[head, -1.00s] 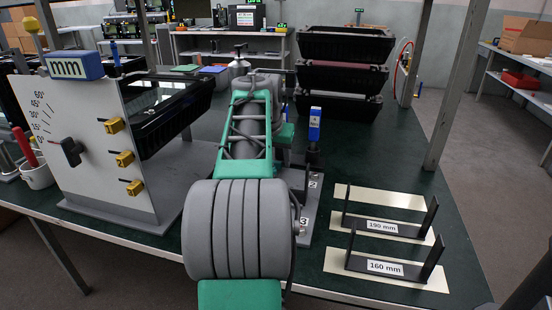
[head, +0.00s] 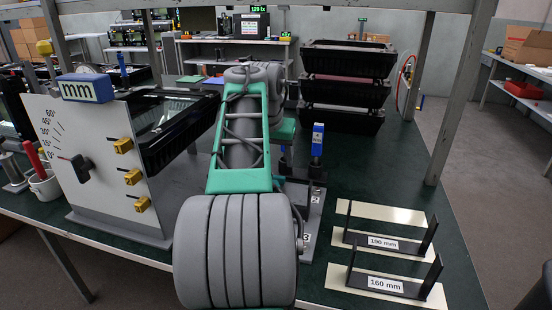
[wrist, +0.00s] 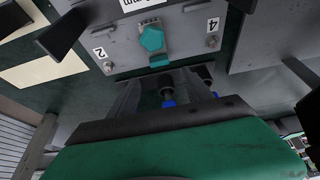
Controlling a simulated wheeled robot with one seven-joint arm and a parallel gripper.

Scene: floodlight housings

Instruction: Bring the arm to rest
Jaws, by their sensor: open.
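My arm (head: 240,150) reaches out over the dark green workbench (head: 390,170) in the head view, its grey and green links hiding my gripper there. In the wrist view my gripper (wrist: 165,80) is open, its two dark fingers apart with no object held between them. Beyond it lies a grey plate (wrist: 185,50) with labels 2 and 4 and a teal hexagonal knob (wrist: 152,40). A blue-tipped dark post (wrist: 168,97) shows between the fingers; I cannot tell its distance from them.
A white dial panel (head: 85,165) with yellow clamps stands left of my arm. Stacked black housings (head: 343,88) stand at the back right. Brackets marked 190 mm (head: 385,243) and 160 mm (head: 388,284) stand at the front right. A grey frame post (head: 452,110) rises at the right.

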